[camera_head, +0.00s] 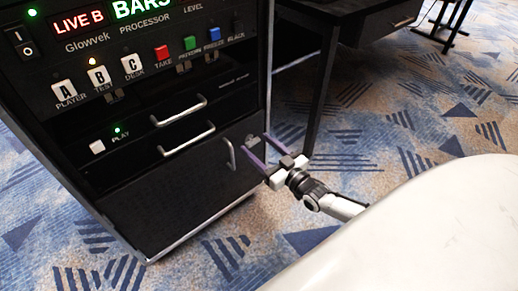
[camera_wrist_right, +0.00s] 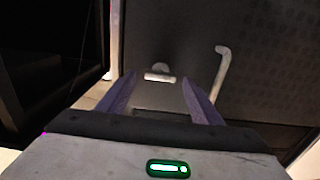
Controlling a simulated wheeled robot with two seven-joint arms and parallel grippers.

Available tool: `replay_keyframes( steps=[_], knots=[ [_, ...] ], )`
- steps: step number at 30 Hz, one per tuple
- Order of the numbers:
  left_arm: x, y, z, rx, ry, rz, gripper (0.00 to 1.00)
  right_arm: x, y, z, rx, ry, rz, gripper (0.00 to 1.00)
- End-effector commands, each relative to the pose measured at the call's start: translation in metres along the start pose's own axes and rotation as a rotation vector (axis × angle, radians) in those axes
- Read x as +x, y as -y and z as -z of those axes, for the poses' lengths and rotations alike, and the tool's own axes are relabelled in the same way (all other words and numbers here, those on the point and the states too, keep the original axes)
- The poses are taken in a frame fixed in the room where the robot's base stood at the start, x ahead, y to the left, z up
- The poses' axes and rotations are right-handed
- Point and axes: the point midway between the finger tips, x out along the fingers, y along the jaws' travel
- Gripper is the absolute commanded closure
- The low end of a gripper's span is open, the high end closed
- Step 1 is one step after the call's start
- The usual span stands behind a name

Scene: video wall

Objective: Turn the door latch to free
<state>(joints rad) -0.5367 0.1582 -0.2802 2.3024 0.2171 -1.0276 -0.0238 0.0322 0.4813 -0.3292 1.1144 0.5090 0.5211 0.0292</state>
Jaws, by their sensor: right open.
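The door latch (camera_head: 251,142) is a small light metal piece near the upper right corner of the black lower door (camera_head: 180,195) in the head view. In the right wrist view the latch (camera_wrist_right: 159,76) shows as a rounded hub with a short bar lying across the picture. My right gripper (camera_head: 254,142) is open, with its two purple fingers pointing at the door around the latch's place in the picture. In the wrist view the gripper (camera_wrist_right: 158,79) has the latch between its fingertips with clear space on both sides; I cannot tell how far off the door is. My left gripper is not in view.
A curved door handle (camera_head: 230,153) stands beside the latch; it also shows in the wrist view (camera_wrist_right: 221,72). Two drawer handles (camera_head: 180,110) and lit buttons (camera_head: 162,53) are above. A dark desk (camera_head: 345,20) stands to the right, its leg near my arm. Patterned carpet lies around.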

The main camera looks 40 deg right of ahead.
Motion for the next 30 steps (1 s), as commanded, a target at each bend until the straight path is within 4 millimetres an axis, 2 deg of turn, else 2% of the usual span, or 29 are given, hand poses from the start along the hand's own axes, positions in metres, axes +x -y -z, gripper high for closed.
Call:
replay_keyframes(
  steps=[8,11,16,23,30],
  knots=[
    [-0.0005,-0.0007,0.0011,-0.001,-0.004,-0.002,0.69,0.0023,0.0002,0.0001,0.001,0.001,0.0,0.41],
    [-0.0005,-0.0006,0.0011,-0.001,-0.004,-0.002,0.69,0.0022,0.0002,0.0001,0.001,0.001,0.0,0.54],
    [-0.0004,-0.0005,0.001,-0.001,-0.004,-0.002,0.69,0.002,0.0003,0.0001,0.001,0.0,0.0,0.82],
    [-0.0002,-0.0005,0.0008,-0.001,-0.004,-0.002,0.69,0.002,0.0002,0.0001,0.017,0.0,0.0,0.82],
    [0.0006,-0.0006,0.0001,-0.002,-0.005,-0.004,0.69,0.0019,-0.0002,-0.0001,0.12,0.0,0.001,0.82]
  ],
)
